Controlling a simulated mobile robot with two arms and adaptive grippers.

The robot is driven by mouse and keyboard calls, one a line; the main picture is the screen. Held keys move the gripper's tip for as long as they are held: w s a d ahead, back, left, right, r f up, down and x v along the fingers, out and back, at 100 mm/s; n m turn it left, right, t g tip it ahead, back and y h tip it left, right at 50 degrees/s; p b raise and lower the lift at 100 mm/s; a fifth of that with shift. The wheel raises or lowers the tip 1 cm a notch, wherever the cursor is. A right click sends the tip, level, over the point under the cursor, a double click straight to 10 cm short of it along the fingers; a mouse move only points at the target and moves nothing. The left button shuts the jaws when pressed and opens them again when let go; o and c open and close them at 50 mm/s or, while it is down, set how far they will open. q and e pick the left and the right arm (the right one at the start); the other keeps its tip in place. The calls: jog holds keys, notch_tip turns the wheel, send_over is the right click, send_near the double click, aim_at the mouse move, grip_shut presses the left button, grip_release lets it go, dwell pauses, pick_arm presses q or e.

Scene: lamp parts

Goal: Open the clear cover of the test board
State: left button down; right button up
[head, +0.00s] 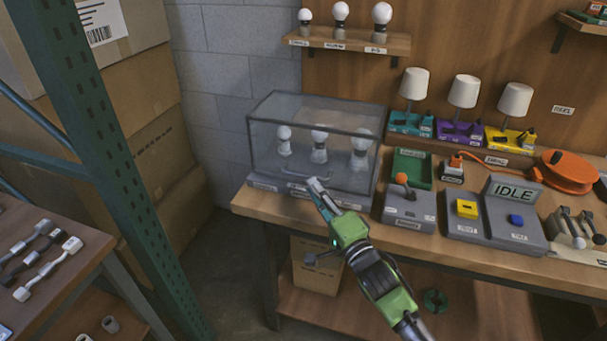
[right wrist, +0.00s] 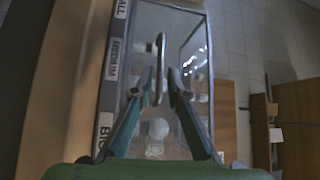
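The test board is a long box with a clear cover (head: 275,118) at the left end of the workbench. The cover is down, and several white bulbs (head: 319,135) stand under it. In the right wrist view, the cover's handle (right wrist: 160,50) is a thin upright bar, and the labels MEDIUM and BIG show along the front edge. My right gripper (head: 314,186) is at the front of the cover. In the right wrist view, my right gripper's fingertips (right wrist: 161,72) are apart, with the handle between them; I cannot tell whether they touch it. My left gripper is not in view.
Right of the board are a grey switch box (head: 408,210), an IDLE panel (head: 513,190) with yellow and blue buttons, and an orange cable reel (head: 568,172). Three small lamps (head: 463,91) stand behind. A bulb shelf (head: 350,40) hangs above. A green rack post (head: 110,140) rises at left.

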aim_at(304, 176)
jog(key=x, duration=0.6)
grip_shut()
